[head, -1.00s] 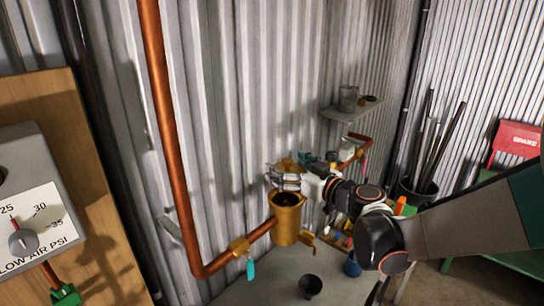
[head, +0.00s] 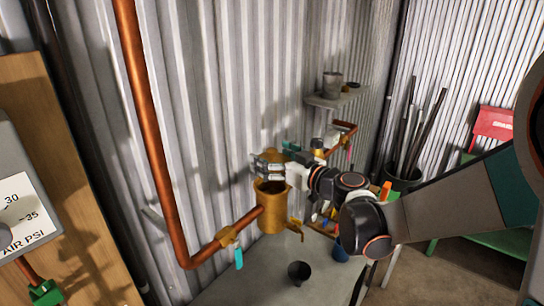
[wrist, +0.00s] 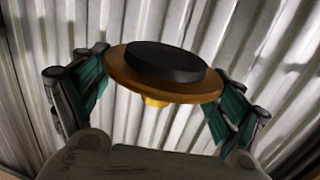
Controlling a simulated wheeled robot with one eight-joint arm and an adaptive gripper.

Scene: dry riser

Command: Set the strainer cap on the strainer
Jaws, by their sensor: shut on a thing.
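The strainer (head: 271,210) is a brass cup-shaped body on the copper pipe, with its dark round mouth facing up. My gripper (head: 268,164) is just above that mouth, shut on the strainer cap (head: 271,152), which is mostly hidden behind the fingers in the head view. In the wrist view, the strainer cap (wrist: 125,78) is a brass disc with a black round part on one face and a small brass knob on the other. It sits between the teal fingertips of my gripper (wrist: 160,88). A small gap seems to separate cap and strainer.
Copper pipe (head: 150,130) runs down the corrugated wall at left, with a teal-tagged valve (head: 230,237) beside the strainer. A dark cup (head: 299,271) stands on the grey surface below. A small shelf (head: 335,99) and a bin of rods (head: 403,178) are behind.

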